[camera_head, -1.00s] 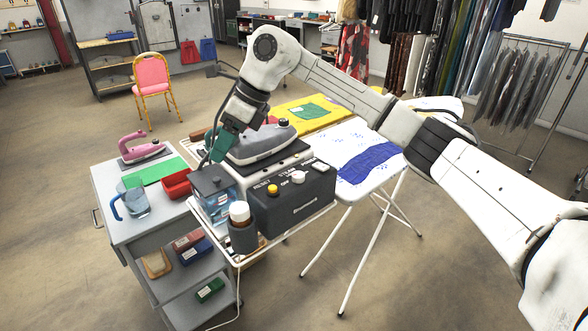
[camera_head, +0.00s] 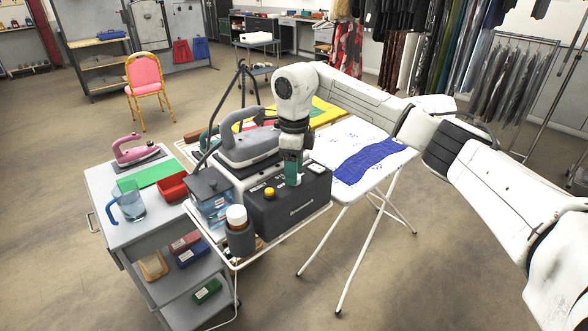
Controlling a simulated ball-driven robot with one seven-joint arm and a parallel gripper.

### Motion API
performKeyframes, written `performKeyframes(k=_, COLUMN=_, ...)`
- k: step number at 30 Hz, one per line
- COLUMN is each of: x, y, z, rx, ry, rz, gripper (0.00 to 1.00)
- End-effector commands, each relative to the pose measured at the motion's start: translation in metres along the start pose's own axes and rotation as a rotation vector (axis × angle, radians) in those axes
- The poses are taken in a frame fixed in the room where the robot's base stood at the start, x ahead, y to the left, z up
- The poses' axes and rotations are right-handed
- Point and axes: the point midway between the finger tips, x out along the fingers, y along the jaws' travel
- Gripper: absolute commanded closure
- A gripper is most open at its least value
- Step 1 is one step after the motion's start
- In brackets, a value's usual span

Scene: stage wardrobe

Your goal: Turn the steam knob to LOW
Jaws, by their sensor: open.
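The dark steam station (camera_head: 304,204) stands on a wire-frame rack, with a row of controls along its top. My gripper (camera_head: 292,182), with green fingers, points down at the middle of this row. The white steam knob is hidden behind the fingers, so its setting and any contact cannot be told. The jaws are open. A yellow button (camera_head: 269,192) shows left of the gripper, and a white switch (camera_head: 316,168) right of it.
A grey iron (camera_head: 245,148) rests on the station behind the controls. A water tank (camera_head: 211,196) and a white-capped bottle (camera_head: 238,228) stand at its left. An ironing board (camera_head: 345,188) with blue cloth is close on the right. A grey cart (camera_head: 135,235) stands left.

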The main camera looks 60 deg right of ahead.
Motion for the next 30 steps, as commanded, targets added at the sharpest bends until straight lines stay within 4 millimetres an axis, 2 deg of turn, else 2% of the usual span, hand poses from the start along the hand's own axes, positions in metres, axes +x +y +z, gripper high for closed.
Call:
performKeyframes(k=6, x=0.014, y=0.000, z=0.000, rx=-0.001, ry=-0.001, rz=0.000, gripper=0.39)
performKeyframes(k=14, x=0.015, y=0.000, z=0.000, rx=-0.001, ry=-0.001, rz=0.000, gripper=0.39)
performKeyframes(k=30, x=0.015, y=0.000, z=0.000, rx=-0.001, ry=-0.001, rz=0.000, gripper=0.90)
